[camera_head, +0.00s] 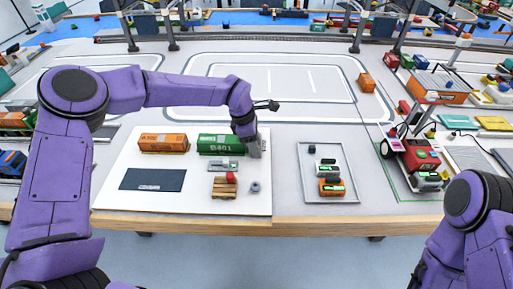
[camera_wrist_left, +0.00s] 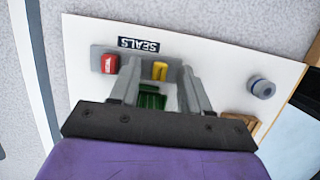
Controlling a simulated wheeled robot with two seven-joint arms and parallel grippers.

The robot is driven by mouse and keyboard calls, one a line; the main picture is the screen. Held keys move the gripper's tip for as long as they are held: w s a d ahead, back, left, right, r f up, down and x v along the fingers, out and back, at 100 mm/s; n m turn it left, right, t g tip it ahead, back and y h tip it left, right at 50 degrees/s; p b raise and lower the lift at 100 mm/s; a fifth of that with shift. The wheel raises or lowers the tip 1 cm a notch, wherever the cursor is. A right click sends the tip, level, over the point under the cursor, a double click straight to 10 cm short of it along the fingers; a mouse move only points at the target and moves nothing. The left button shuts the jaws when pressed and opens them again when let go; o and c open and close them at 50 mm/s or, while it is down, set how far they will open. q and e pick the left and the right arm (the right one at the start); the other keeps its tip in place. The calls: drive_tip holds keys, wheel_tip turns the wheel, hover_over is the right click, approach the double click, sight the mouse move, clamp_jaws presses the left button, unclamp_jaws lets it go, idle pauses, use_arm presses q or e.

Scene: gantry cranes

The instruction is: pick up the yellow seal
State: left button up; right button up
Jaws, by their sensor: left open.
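The yellow seal (camera_wrist_left: 160,71) sits in a grey holder (camera_wrist_left: 98,53) beside a dark "SEALS" label (camera_wrist_left: 138,45) in the left wrist view. A red seal (camera_wrist_left: 109,63) is in the same holder, to its left. My left gripper (camera_wrist_left: 159,74) is open, and the yellow seal appears between its fingertips. I cannot tell how far above it they are. In the head view, my left gripper (camera_head: 257,151) points down at the right end of a green container (camera_head: 219,144). I cannot make out the yellow seal there. Only part of my right arm shows; its gripper is out of view.
A wooden pallet (camera_head: 224,189) and a grey round piece (camera_head: 255,187) are on the white board near the table's front. An orange container (camera_head: 163,143) and dark mat (camera_head: 153,180) are left. A grey tray (camera_head: 308,194) with small blocks is right.

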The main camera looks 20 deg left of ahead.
use_arm(q)
clamp_jaws()
